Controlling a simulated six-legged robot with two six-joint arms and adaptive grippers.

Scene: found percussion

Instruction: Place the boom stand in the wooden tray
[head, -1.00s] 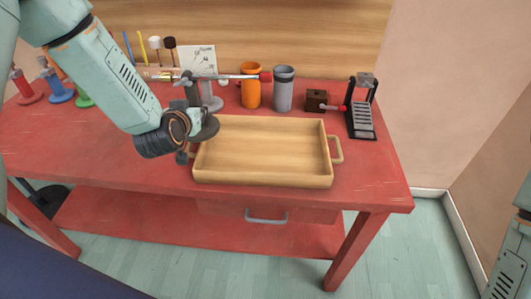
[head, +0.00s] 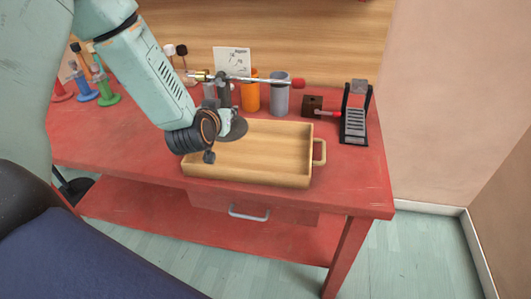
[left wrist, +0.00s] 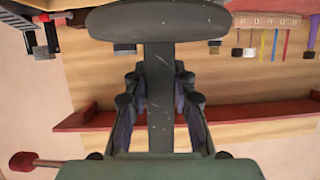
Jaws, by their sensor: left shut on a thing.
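The boom stand has a dark grey post and a round base (head: 233,130). Its long boom (head: 255,82) points right and ends in a red tip. My left gripper (head: 219,122) is shut on the post. In the left wrist view the fingers (left wrist: 160,110) close around the dark post, with the round base (left wrist: 158,20) at the top of the picture. The wooden tray (head: 255,178) lies on the red table. The base is over the tray's back left part; I cannot tell whether it touches the tray floor. My right gripper is out of view.
An orange cup (head: 250,97) and a grey cup (head: 280,98) stand behind the tray. A brown block (head: 312,105) and a black pedal (head: 354,115) stand at the back right. Colored stands, including a green one (head: 108,98), are at the left. The tray's right half is clear.

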